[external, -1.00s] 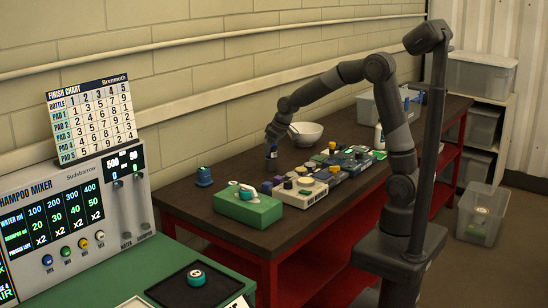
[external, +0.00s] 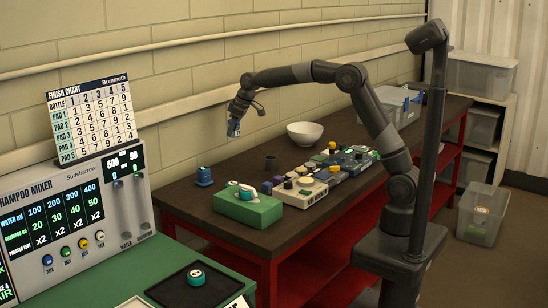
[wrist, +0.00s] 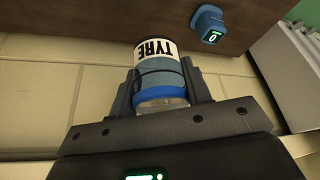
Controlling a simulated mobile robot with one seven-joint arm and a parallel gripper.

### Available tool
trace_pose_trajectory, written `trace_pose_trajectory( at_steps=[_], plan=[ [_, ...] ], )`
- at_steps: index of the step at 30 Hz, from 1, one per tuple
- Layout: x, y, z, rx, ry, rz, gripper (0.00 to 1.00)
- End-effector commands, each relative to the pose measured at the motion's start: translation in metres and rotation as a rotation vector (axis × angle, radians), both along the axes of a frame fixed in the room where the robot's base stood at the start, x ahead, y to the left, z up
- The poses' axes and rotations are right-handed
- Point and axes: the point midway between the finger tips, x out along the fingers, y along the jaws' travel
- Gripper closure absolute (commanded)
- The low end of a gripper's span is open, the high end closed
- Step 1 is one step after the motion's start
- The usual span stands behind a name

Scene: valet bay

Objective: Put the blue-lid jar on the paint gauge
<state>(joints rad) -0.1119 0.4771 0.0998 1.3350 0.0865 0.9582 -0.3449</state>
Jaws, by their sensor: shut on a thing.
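My gripper (external: 236,118) is raised above the back left of the dark bench, near the wall. It is shut on the blue-lid jar (external: 234,129). In the wrist view the jar (wrist: 158,72) lies between the fingers, with a white TYRE label and its blue lid end towards the palm. A small blue device with a lit 0 display, which looks like the paint gauge (wrist: 208,24), shows in the wrist view beyond the jar. In the external view the gauge (external: 204,176) stands on the bench, below and left of my gripper, apart from the jar. Nothing visible rests on it.
A green box (external: 249,208) and a cream box (external: 300,192) with several knobs sit right of the gauge. The bench (external: 178,196) is clear around the gauge.

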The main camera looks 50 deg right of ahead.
Motion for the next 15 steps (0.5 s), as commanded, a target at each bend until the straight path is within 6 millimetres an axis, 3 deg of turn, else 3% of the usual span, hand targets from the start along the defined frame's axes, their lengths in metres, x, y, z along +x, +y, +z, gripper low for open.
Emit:
trace_pose_trajectory(
  at_steps=[3,8,15],
  plan=[
    [0.012,0.018,0.005,0.000,-0.001,0.029,0.78],
    [0.019,0.030,0.007,0.000,0.001,0.048,0.78],
    [0.026,0.073,-0.019,-0.002,0.003,0.055,0.78]
  ],
)
